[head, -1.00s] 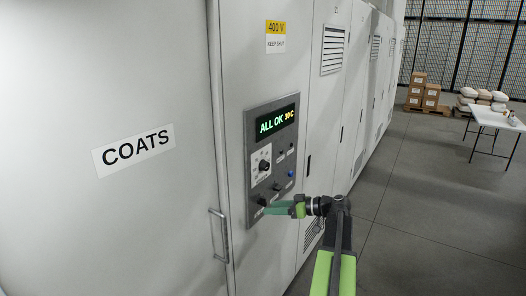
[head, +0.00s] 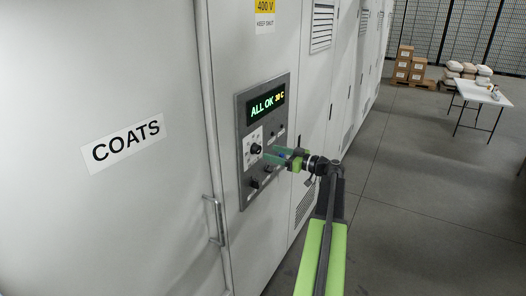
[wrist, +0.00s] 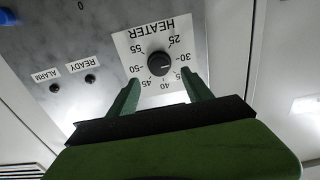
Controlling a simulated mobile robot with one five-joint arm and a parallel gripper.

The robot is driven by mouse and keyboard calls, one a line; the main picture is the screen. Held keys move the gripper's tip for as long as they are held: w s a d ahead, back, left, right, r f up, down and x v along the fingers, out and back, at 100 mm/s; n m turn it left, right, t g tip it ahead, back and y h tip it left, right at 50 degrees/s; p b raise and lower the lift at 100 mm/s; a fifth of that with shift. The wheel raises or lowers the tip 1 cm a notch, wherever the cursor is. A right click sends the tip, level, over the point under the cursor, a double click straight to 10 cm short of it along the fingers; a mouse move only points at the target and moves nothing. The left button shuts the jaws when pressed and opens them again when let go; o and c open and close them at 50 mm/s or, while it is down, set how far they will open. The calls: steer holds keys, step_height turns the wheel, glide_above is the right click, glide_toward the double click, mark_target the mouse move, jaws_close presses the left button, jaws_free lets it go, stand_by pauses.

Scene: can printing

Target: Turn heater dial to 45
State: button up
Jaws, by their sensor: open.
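The heater dial (wrist: 158,64) is a round black knob on a white plate marked 25 to 55, upside down in the wrist view. Its light mark appears to point toward 30. In the head view the dial (head: 256,148) is on the grey panel (head: 243,195), whose display (head: 266,107) reads "ALL OK 30 C". My gripper (wrist: 160,82) is open and empty, with one green finger on each side just below the dial in the wrist view. In the head view my gripper (head: 272,155) is right beside the dial. I cannot tell whether the fingers touch it.
Other black knobs (head: 254,183) sit low on the panel. Ready (wrist: 90,78) and Alarm (wrist: 54,88) lamps are left of the dial in the wrist view. A door handle (head: 215,220) sticks out at lower left. Open floor (head: 420,180) lies to the right.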

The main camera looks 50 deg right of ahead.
mark_target(260, 149)
steer(key=x, duration=0.5)
steer(key=shift+w+a, duration=0.1)
steer(key=shift+w, duration=0.25)
steer(key=shift+c, duration=0.5)
jaws_close()
